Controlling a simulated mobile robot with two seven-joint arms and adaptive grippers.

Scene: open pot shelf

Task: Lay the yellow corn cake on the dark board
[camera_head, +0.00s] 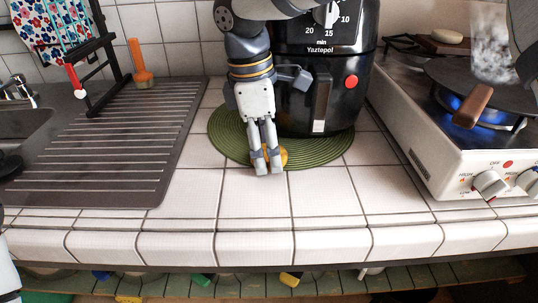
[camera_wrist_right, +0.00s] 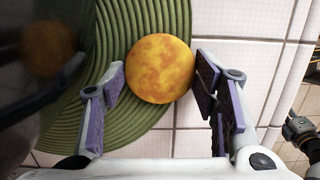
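The yellow corn cake (camera_wrist_right: 160,68) is a round, mottled yellow-orange disc at the edge of the green round mat (camera_wrist_right: 105,140). In the head view only a little of the corn cake (camera_head: 283,156) shows behind my right fingers. My right gripper (camera_head: 267,168) points down over it. In the right wrist view the right gripper (camera_wrist_right: 160,85) is open, with a finger on each side of the cake and small gaps visible. My left gripper is not in view.
A black air fryer (camera_head: 350,70) stands on the mat, close to my right gripper. A white stove (camera_head: 440,150) with a lit burner and a steaming pan (camera_head: 455,75) is at right. A ridged dark drainboard (camera_head: 120,150) lies at left. The front tiles are clear.

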